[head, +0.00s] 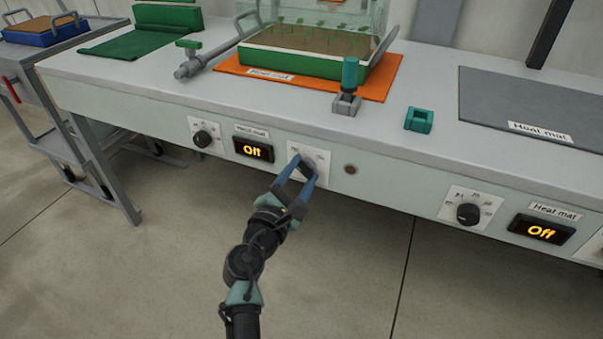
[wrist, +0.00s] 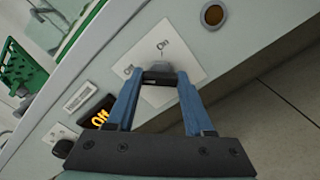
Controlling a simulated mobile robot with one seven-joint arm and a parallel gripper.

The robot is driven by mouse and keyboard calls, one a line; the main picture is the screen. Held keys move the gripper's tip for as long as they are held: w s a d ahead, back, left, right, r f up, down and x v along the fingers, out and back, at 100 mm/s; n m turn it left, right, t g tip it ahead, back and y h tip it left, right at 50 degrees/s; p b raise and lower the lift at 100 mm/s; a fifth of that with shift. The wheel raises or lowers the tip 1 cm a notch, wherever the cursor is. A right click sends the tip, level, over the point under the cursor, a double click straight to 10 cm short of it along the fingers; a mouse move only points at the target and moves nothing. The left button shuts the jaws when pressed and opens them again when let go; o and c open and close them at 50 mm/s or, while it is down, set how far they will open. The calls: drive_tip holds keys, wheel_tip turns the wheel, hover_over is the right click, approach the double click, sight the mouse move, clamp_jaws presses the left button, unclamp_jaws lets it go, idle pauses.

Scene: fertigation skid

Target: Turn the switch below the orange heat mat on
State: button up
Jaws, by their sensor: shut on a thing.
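The orange heat mat (head: 386,84) lies on the bench top under a green tray. Below it, on the bench's front panel, is a white switch plate (head: 322,158); it also shows in the wrist view (wrist: 192,62) with two small labels above the knob. My gripper (head: 304,163) is at this plate, its blue fingers shut on the grey switch knob (wrist: 157,95). The fingers hide much of the knob, so I cannot tell exactly which way it points. The display (head: 253,150) left of the plate reads "Off" in orange.
A black dial (head: 203,138) sits left of the display, and a round brown button (head: 350,169) right of the switch plate. Further right are another dial (head: 469,213) and an "Off" display (head: 541,230) below a grey heat mat (head: 535,98). The floor before the bench is clear.

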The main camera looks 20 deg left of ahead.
clamp_jaws()
drive_tip(key=shift+m, duration=0.3)
drive_tip(key=m+b, duration=0.2)
drive_tip(key=m, duration=0.1)
drive_tip(key=shift+f+b, duration=0.15)
drive_tip(key=shift+b, duration=0.2)
drive_tip(key=m+b, duration=0.2)
drive_tip(key=m, duration=0.3)
drive_tip(key=shift+b, duration=0.4)
drive_tip(key=m+b, duration=0.3)
drive_tip(key=m, duration=0.2)
drive_tip(key=shift+b, duration=0.3)
drive_tip(key=shift+m+b, duration=1.1)
drive_tip(key=shift+m, duration=1)
